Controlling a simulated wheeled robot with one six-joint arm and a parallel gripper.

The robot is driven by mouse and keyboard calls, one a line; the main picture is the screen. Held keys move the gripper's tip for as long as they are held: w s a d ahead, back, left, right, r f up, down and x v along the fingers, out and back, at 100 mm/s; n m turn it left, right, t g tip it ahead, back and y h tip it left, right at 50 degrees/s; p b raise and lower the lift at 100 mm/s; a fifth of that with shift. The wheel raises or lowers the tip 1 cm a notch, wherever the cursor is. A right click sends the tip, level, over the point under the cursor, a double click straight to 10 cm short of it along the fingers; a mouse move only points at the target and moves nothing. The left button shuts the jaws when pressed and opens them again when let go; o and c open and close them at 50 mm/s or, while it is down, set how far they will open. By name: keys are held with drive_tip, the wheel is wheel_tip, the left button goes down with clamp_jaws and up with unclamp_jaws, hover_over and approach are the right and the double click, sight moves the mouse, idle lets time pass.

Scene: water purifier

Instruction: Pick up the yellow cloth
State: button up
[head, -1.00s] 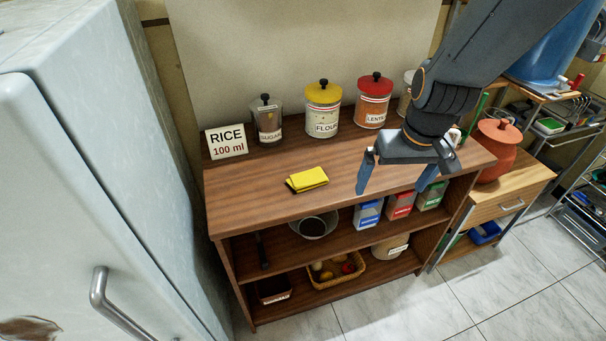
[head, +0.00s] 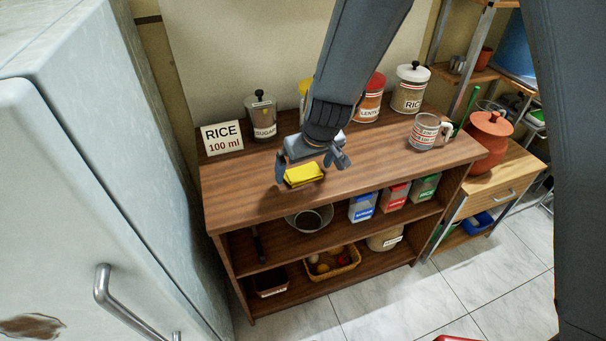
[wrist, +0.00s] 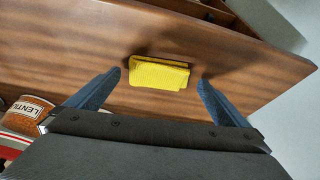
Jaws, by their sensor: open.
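The yellow cloth (head: 304,174) lies folded on the wooden top of the shelf unit, left of its middle in the head view. My gripper (head: 311,172) is open just above and behind it, with a finger to either side. In the wrist view the cloth (wrist: 159,73) lies just ahead of and between the two fingertips (wrist: 159,77), with clear space on both sides. The fingers do not visibly touch it. My arm hides most of the flour jar in the head view.
On the top stand a RICE 100 ml sign (head: 222,138), a sugar jar (head: 261,117), a lentil jar (head: 370,98), a rice jar (head: 410,90) and a glass measuring cup (head: 426,133). The top's front edge is close to the cloth. A fridge (head: 90,190) stands at the left.

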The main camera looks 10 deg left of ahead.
sight(305, 172)
drive_tip(key=shift+w+a+f, duration=0.1)
drive_tip(key=shift+w+f, duration=0.15)
drive_tip(key=shift+f, duration=0.45)
drive_tip(key=c, duration=1)
wheel_tip(305, 172, up, 10)
drive_tip(key=p, duration=0.2)
drive_tip(key=shift+p, duration=0.3)
drive_tip(key=o, duration=0.5)
drive_tip(key=c, duration=0.4)
